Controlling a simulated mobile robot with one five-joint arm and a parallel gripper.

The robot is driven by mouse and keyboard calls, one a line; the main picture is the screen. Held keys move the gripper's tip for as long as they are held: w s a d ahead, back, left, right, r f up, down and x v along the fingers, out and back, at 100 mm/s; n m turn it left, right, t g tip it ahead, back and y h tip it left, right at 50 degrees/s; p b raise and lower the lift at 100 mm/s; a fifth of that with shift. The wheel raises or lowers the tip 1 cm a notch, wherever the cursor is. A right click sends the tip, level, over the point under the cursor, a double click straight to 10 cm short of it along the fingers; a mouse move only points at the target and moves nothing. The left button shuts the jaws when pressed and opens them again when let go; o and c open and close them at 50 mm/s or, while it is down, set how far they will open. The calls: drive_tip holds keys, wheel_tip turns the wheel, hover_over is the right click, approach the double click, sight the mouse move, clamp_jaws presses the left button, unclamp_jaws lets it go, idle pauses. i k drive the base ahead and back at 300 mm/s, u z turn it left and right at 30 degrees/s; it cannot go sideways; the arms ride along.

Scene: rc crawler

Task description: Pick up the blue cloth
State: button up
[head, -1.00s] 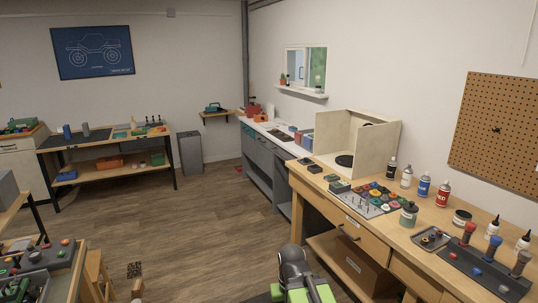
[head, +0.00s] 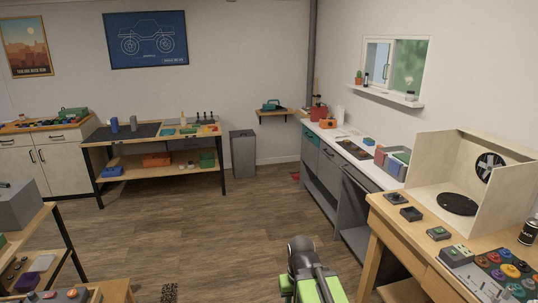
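I cannot make out a blue cloth for certain in the head view. A small blue item (head: 369,141) lies on the white-topped counter, too small to tell whether it is cloth. My dark and green arm shows at the bottom centre, well short of the counter. No gripper fingers can be made out.
The grey counter (head: 345,195) runs along the right wall, with a blue and grey bin (head: 397,170) on it. A wooden workbench (head: 385,225) stands at the near right. A far bench (head: 150,140) and grey trash bin (head: 243,155) stand at the back. The middle floor is clear.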

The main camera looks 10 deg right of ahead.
sight(395, 164)
drive_tip(key=u, duration=0.05)
drive_tip(key=i, duration=2.1)
drive_tip(key=z, duration=0.55)
drive_tip(key=i, duration=2.25)
drive_tip(key=z, duration=0.5)
